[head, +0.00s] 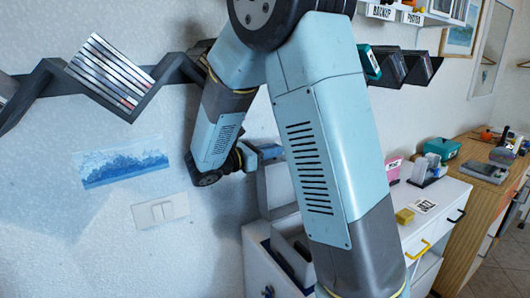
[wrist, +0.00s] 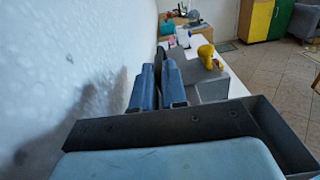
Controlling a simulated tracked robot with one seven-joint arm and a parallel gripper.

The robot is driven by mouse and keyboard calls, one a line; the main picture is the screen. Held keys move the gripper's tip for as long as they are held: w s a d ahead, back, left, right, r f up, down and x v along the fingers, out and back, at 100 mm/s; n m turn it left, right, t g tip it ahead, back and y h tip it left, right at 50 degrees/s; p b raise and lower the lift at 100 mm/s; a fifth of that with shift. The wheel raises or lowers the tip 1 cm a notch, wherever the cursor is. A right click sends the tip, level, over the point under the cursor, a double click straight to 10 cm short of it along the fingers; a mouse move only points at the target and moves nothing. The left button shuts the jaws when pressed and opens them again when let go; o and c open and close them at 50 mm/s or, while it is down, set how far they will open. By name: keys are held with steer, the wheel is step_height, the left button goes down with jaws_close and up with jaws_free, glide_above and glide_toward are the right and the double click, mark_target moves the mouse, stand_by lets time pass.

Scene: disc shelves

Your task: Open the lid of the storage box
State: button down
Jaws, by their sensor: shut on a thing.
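The storage box is the grey box (head: 290,250) low in the middle of the head view, partly hidden behind my arm. A grey panel that looks like its lid (head: 277,188) stands raised above it near the wall. My gripper (head: 265,152) is at the top edge of this panel, its blue fingers shut on it. In the wrist view my two blue fingers (wrist: 158,88) lie close together, with grey surfaces (wrist: 212,88) just right of them. The exact contact and the lid's hinge are hidden.
A white cabinet (head: 440,205) with a yellow handle stands at right, carrying a yellow block (head: 404,216) and a pink box (head: 393,170). A zigzag disc shelf (head: 90,80) hangs on the wall. Open floor (wrist: 270,65) lies right.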

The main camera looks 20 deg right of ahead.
steer(key=shift+a, duration=0.1)
steer(key=c, duration=1.2)
jaws_free()
steer(key=v, duration=1.4)
steer(key=shift+f, duration=0.1)
